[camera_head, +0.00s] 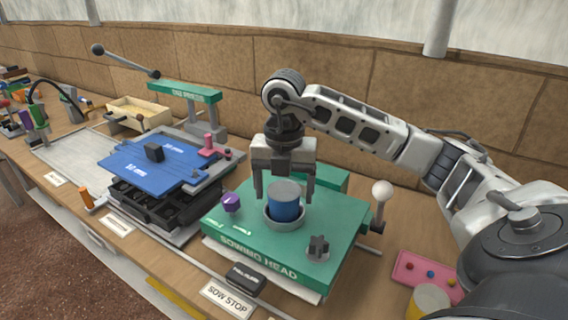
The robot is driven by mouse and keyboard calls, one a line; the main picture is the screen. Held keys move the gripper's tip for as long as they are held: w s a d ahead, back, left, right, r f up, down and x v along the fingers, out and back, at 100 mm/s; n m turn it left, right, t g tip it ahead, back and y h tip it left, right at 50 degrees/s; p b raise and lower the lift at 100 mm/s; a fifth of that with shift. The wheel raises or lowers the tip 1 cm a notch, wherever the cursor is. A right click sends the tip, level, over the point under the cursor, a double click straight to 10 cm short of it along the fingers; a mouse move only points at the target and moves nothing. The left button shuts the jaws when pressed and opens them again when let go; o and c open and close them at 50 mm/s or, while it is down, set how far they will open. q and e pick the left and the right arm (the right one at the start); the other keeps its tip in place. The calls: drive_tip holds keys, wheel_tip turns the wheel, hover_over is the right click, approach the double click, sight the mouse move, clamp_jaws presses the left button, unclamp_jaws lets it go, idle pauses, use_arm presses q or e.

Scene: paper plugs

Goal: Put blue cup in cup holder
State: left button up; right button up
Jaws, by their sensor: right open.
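The blue cup (285,205) with a grey top stands upright in the round grey cup holder (283,222) on the green sowing head (240,252). My right gripper (283,192) is right above it, pointing down and open, with its fingers apart on either side of the cup's upper part. I cannot tell whether a finger touches the cup. The lower part of the cup is hidden by the holder's rim. My left gripper is not in view.
A purple knob (231,202), a dark star-shaped knob (318,247) and a white ball lever (382,190) stand near the holder. Blue plates (150,165) lie on the left. A pink panel (425,274) is at the right, close to my arm.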

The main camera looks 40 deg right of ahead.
sight(284, 189)
wheel_tip(284, 189, up, 11)
drive_tip(key=p, duration=0.2)
drive_tip(key=shift+p, duration=0.35)
